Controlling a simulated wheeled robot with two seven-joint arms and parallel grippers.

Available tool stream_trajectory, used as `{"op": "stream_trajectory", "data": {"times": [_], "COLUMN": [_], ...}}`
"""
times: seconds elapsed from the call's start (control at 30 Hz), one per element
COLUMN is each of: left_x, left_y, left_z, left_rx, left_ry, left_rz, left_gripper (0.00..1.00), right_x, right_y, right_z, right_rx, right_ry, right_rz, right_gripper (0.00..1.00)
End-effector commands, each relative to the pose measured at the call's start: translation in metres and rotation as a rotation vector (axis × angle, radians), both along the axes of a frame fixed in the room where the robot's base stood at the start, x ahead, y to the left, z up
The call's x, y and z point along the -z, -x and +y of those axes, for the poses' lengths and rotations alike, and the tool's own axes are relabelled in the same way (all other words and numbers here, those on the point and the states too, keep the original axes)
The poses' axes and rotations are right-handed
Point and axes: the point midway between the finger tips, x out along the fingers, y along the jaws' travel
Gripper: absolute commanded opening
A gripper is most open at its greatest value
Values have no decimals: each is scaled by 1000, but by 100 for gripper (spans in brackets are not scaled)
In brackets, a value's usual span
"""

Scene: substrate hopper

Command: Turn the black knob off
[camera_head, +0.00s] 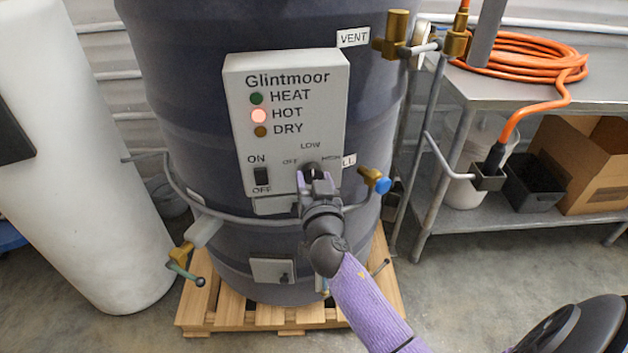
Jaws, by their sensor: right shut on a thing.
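The black knob (312,169) sits on the lower right of the white Glintmoor control panel (237,110), among the OFF, LOW and HIGH labels. My right gripper (318,183) is at the knob, shut on it, and covers most of it. The knob's pointer direction is hidden. The HOT light (259,116) glows pinkish red; the HEAT and DRY lights look dim. A black ON/OFF rocker switch (261,176) is on the panel's lower left. My left gripper is out of view.
The panel is on a dark drum (190,90) on a wooden pallet (254,317). A brass valve with a blue cap (382,185) is just right of my gripper. A grey pipe rings the drum. A metal table (500,90) with an orange hose (520,50) stands right.

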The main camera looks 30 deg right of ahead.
Motion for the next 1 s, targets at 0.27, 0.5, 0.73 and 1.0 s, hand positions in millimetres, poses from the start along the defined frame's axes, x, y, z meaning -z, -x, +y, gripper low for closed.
{"op": "stream_trajectory", "data": {"times": [0.27, 0.5, 0.73, 1.0], "left_x": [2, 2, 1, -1], "left_y": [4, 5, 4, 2], "left_z": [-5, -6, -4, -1], "left_rx": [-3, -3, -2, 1], "left_ry": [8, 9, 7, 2], "left_rz": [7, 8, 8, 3], "left_gripper": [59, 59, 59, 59], "right_x": [1, 1, 0, 0], "right_y": [0, 0, 0, 1], "right_z": [0, 0, 0, 0], "right_rx": [0, 0, 0, 0], "right_ry": [143, 343, 538, 736], "right_rz": [69, 164, 258, 353], "right_gripper": [2, 2, 2, 2]}}
